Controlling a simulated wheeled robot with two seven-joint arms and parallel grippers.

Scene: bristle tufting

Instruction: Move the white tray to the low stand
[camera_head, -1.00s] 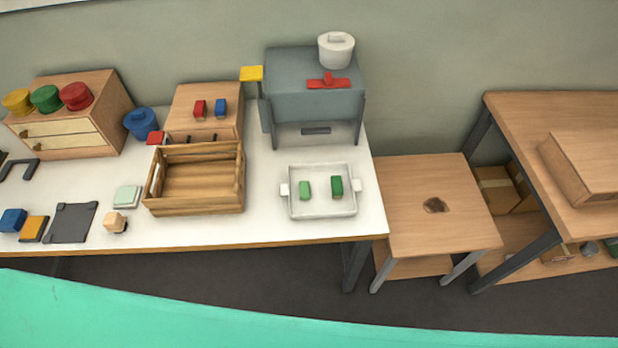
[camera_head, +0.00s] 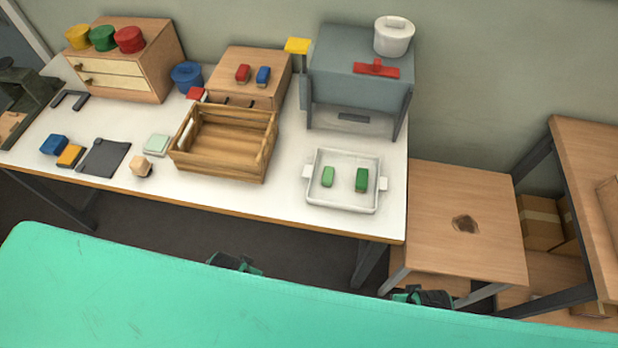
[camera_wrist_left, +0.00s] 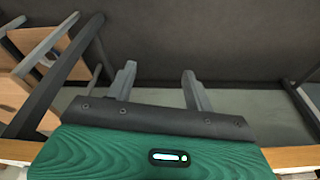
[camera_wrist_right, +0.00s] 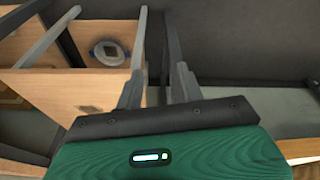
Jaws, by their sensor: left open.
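The white tray (camera_head: 313,196) sits on the right end of the white table in the head view. It has a handle on each side and holds a light green block (camera_head: 328,176) and a darker green block (camera_head: 362,180). The low stand (camera_head: 440,225) is to its right, lower than the table, with a dark patch on its wooden top. My left gripper (camera_wrist_left: 158,85) is open and empty over the floor in the left wrist view. My right gripper (camera_wrist_right: 157,85) is open and empty in the right wrist view. Both are apart from the tray.
A wooden crate (camera_head: 220,168) stands left of the tray, and a grey housing (camera_head: 355,82) with a white pot (camera_head: 394,36) stands behind it. A wooden shelf table (camera_head: 590,165) is at the right. The low stand's top is free of objects.

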